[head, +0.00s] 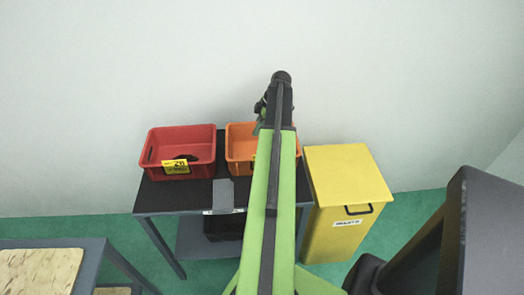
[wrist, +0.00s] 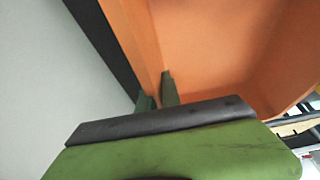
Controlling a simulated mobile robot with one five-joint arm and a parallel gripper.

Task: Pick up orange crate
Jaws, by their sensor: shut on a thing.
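The orange crate (head: 240,143) stands on the dark table top, against the back wall side. My arm covers its middle in the head view. In the wrist view the orange crate (wrist: 215,50) fills the upper right, with its inside showing. My gripper (wrist: 157,95) has one finger on each side of the crate's wall and is shut on it. In the head view my gripper is mostly hidden by my arm. I cannot tell whether the crate is lifted off the table.
A red crate (head: 205,144) with a yellow label and dark contents stands left of the orange one on the table (head: 160,196). A yellow bin (head: 345,180) with a handle stands right of the table. Another table with a wooden board (head: 38,270) is at lower left.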

